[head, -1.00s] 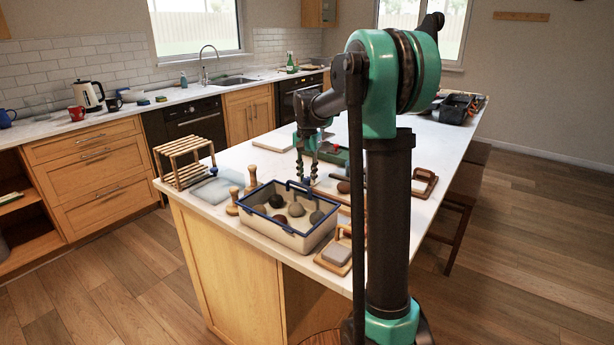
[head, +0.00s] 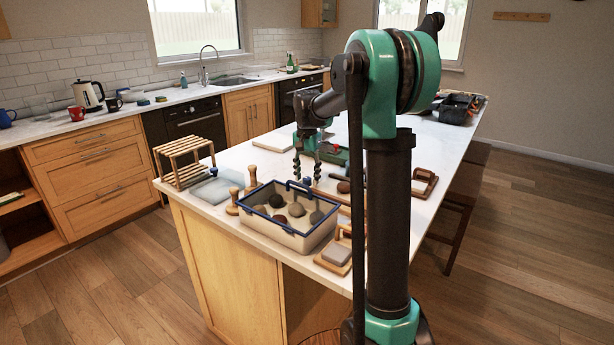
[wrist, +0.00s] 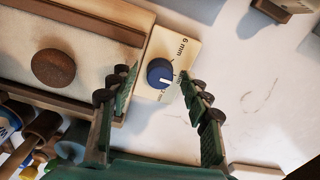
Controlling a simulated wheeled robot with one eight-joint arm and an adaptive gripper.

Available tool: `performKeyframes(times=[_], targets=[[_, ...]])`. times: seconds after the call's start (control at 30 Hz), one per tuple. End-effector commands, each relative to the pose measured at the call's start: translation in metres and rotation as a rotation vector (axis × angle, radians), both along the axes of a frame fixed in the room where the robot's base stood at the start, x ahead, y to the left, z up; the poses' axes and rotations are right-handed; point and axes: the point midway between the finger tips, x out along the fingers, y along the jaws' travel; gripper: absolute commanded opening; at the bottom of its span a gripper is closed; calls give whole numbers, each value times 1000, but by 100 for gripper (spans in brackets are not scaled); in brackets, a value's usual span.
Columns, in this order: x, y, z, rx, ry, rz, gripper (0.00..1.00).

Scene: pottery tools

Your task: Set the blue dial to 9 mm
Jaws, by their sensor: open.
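The blue dial (wrist: 160,73) sits on a cream plate (wrist: 181,48) in the wrist view. A white mark on the dial points toward the lower right of the picture. The label "6 mm" reads on the plate above and to the right of the dial; other small marks near it are too small to read. My gripper (wrist: 159,78) is open, with one finger on each side of the dial and a visible gap on each side. In the head view my gripper (head: 306,168) points down over the island; the dial cannot be made out surely there.
In the wrist view a brown round knob (wrist: 54,67) lies left of the dial, beside a wooden strip (wrist: 85,18). The white worktop (wrist: 255,85) at right is mostly clear. In the head view a blue-rimmed bin (head: 288,236) stands in front of my gripper.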

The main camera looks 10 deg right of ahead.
Motion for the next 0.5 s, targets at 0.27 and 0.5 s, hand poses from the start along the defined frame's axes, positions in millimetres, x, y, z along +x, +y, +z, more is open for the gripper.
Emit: performKeyframes(times=[0.27, 0.5], targets=[[0, 0, 26, 0, 0, 0, 48], [0, 0, 75, 0, 0, 0, 48]])
